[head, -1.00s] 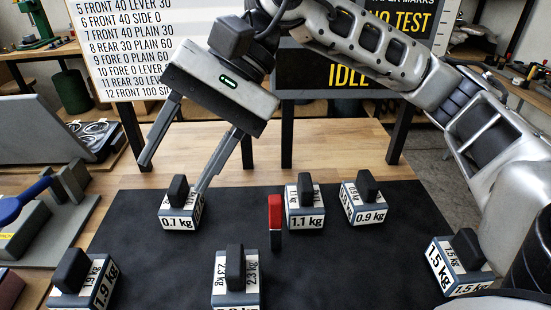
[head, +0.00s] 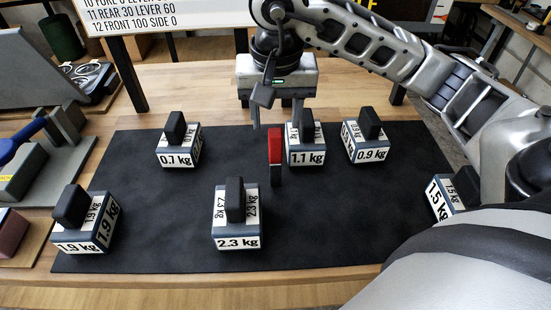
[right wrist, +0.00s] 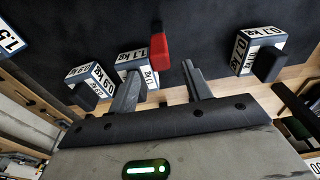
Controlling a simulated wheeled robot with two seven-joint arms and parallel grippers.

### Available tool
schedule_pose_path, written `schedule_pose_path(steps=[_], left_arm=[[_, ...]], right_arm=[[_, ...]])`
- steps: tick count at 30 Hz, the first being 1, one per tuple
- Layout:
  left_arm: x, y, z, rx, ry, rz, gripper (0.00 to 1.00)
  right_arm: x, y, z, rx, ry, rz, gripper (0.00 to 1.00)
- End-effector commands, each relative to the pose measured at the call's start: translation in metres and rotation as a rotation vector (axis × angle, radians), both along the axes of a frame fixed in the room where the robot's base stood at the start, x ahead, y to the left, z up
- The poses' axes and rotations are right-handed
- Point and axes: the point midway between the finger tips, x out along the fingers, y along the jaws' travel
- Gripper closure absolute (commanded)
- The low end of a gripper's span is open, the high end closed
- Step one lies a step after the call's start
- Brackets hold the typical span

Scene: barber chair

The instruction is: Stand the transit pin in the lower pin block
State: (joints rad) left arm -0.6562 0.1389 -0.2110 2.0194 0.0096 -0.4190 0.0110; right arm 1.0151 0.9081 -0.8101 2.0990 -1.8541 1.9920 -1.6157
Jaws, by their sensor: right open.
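The transit pin appears to be the upright piece with a red upper part and dark lower part (head: 275,146), standing on the black mat in the head view. Its red part also shows in the right wrist view (right wrist: 160,46). My right gripper (head: 277,122) is open, with nothing between its fingers. It points down just behind the red piece, its right finger close by the 1.1 kg weight. In the right wrist view the fingers (right wrist: 161,73) are spread, with the red part beyond and between their tips. I cannot make out the lower pin block for certain. My left gripper is out of view.
Weights stand around on the mat (head: 150,215): 1.1 kg (head: 306,153), 0.9 kg (head: 368,153), 0.7 kg (head: 178,155), 2.3 kg (head: 236,237), 1.9 kg (head: 84,238) and 1.5 kg (head: 440,200). A grey fixture with a blue handle (head: 20,140) is at left.

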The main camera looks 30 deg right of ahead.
Motion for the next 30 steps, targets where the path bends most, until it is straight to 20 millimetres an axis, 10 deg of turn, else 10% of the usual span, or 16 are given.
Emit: schedule_pose_path(steps=[23, 30], left_arm=[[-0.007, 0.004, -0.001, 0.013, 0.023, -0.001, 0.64], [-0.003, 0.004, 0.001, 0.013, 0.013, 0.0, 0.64]], right_arm=[[0.001, 0.001, -0.059, 0.001, -0.002, 0.001, 0.51], [0.001, 0.0, -0.059, 0.001, -0.002, 0.001, 1.0]])
